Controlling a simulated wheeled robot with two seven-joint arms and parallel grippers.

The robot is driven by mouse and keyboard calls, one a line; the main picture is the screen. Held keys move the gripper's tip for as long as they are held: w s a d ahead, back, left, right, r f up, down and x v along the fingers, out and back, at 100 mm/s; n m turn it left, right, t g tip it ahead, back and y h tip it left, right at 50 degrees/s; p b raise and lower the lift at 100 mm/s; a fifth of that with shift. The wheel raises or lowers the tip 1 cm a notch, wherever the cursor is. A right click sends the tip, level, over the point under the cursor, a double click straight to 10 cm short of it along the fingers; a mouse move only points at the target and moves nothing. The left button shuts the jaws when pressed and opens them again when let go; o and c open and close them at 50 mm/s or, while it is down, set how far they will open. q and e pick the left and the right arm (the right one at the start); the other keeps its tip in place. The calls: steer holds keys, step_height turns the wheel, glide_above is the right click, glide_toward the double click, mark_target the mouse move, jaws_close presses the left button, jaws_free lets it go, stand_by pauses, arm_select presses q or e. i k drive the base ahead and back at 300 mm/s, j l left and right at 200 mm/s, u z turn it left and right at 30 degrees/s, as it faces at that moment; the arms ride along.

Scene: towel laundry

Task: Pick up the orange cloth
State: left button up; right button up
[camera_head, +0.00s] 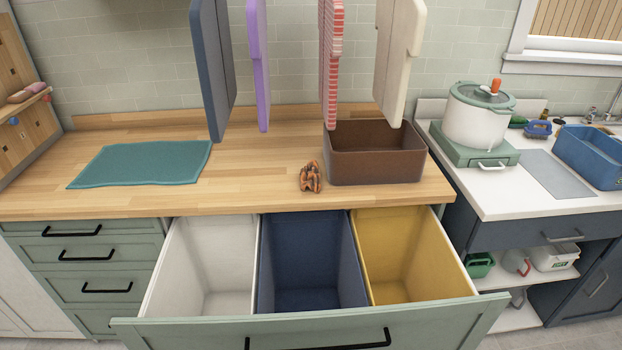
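A small crumpled orange cloth (311,177) with dark markings lies on the wooden countertop (250,170). It sits just left of a brown open box (376,168), close to its front left corner. Nothing covers the cloth. Neither of my grippers shows in the head view.
Below the counter a drawer (310,328) stands pulled out with white (215,250), blue (310,255) and yellow (405,250) bins, all empty. A teal towel (142,163) lies at left. Hanging cloths (210,70) drop over the counter's back. A white pot (475,115) stands at right.

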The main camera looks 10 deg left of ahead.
mark_target(310, 178)
steer(key=i+l, duration=0.25)
steer(key=l, duration=0.15)
steer(key=i+l, duration=0.2)
steer(key=l, duration=0.2)
steer(key=i+l, duration=0.25)
steer(key=l, duration=0.15)
steer(key=u, duration=0.05)
